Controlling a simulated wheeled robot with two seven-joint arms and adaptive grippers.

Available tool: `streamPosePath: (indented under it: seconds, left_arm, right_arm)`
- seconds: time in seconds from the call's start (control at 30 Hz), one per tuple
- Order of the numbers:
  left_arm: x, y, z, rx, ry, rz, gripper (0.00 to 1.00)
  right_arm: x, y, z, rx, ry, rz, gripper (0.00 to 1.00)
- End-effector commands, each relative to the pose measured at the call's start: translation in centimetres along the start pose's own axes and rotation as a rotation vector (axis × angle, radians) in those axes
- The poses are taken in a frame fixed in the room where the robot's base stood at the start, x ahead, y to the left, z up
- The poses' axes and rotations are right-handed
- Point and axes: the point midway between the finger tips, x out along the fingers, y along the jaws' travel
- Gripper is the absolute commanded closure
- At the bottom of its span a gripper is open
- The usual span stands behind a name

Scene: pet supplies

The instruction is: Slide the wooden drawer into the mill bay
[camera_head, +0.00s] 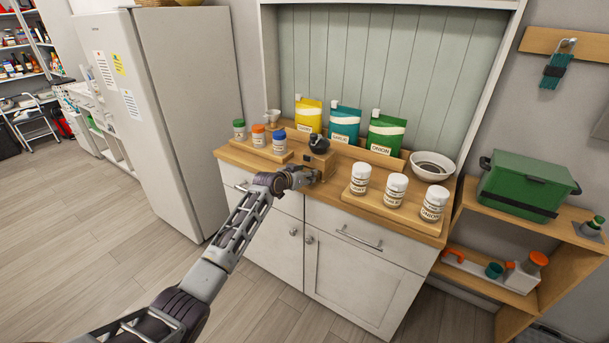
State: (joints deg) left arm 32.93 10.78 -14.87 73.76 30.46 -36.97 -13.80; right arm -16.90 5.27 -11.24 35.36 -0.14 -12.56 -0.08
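The mill (320,160) is a small wooden box with a dark round top, standing near the front of the wooden counter in the camera_head view. My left arm reaches in from the lower left, and my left gripper (303,179) is at the lower front of the mill. The gripper and wrist cover much of the mill's lower front, where the bay would be. I cannot make out the drawer apart from the mill and the gripper, nor whether the fingers are closed on it. My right gripper is not in view.
Three small jars on a wooden board (238,146) stand left of the mill. Three white jars on another board (376,208) stand to the right. Yellow, teal and green pouches (387,134) and a white bowl (431,167) are behind. A green box (527,183) sits on the right shelf.

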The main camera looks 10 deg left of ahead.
Motion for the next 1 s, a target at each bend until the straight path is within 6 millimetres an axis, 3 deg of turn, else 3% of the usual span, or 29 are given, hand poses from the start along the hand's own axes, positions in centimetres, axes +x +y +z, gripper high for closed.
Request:
streamPosePath:
  seconds: [0.03, 1.0]
  left_arm:
    - [0.0, 0.0, 0.3, 0.0, 0.0, 0.0, 0.54]
    - [-5.9, -0.2, 0.4, -0.001, 0.002, 0.0, 0.54]
  right_arm:
    - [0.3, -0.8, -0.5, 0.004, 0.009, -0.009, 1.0]
    - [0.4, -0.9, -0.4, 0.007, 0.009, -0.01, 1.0]
